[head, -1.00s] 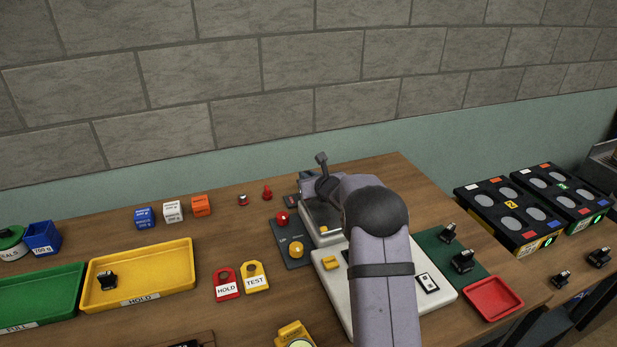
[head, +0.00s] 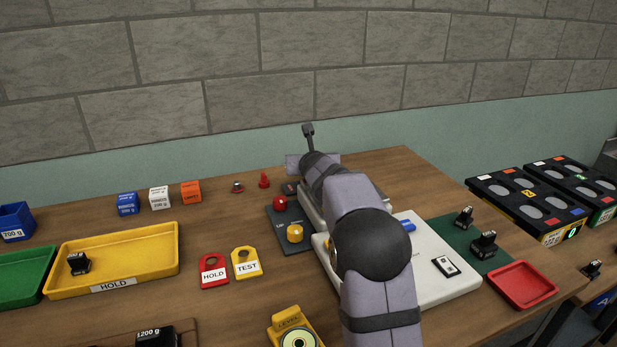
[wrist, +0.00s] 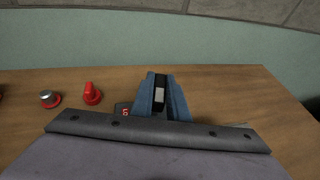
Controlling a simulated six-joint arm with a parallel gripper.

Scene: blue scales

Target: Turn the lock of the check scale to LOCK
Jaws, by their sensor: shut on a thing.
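In the wrist view my gripper (wrist: 163,97) has its blue fingers shut on a small dark piece with a white patch (wrist: 159,95), which looks like the lock of the check scale. Its markings and turn position cannot be read. In the head view my arm covers the gripper and the lock. A pale scale (head: 448,291) sits under and beside my arm, partly hidden. A small dark box with a red digit (wrist: 125,111) is just left of my fingers in the wrist view.
A red pointed piece (wrist: 91,93) and a silver-topped piece (wrist: 48,98) stand left of my gripper. A red tray (head: 522,284) lies right. Wood behind the fingers is clear.

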